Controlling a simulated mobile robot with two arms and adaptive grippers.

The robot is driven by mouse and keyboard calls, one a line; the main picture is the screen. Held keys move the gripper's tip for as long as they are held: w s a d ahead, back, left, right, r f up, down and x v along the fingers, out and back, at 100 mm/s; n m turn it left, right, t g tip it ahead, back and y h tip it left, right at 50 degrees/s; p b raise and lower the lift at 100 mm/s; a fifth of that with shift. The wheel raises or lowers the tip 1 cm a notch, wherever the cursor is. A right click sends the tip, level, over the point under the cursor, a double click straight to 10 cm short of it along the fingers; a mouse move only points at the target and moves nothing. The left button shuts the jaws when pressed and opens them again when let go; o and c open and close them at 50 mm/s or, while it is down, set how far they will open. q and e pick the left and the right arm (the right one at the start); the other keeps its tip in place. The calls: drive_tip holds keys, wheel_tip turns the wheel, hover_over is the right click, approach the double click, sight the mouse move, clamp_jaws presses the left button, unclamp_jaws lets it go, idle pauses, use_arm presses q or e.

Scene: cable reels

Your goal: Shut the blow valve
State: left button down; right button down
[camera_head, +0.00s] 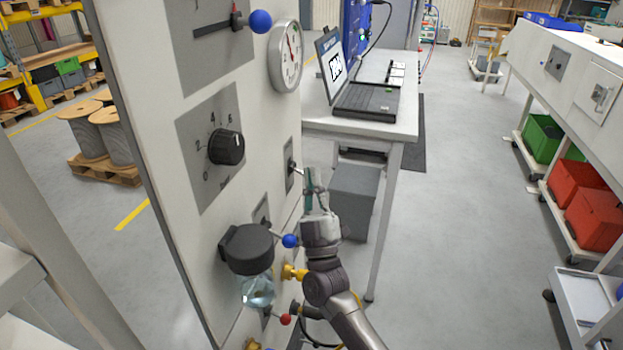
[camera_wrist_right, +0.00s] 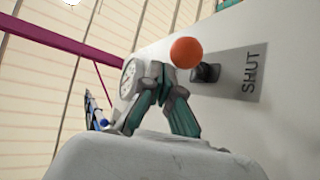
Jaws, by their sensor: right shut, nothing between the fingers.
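A lever valve is on the white panel, with an orange ball (camera_wrist_right: 186,52), a black hub (camera_wrist_right: 206,73) and a grey plate marked SHUT (camera_wrist_right: 252,73) in the right wrist view. Which valve the name blow valve belongs to cannot be read. In the head view a grey plate with a short black lever (camera_head: 291,167) is beside my right gripper (camera_head: 314,176); the lever's end is hidden by the fingers. My right gripper is shut and empty. Its fingertips (camera_wrist_right: 163,72) appear close to the orange ball; contact cannot be told. My left gripper is out of view.
The panel also carries a blue-ball lever (camera_head: 290,241), a red-ball lever (camera_head: 286,319), a yellow fitting (camera_head: 294,272), a filter bowl (camera_head: 256,290), a dial knob (camera_head: 227,147) and a gauge (camera_head: 286,57). A table (camera_head: 377,127) with a laptop (camera_head: 366,98) stands behind.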

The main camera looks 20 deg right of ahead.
drive_tip(key=v, duration=1.2)
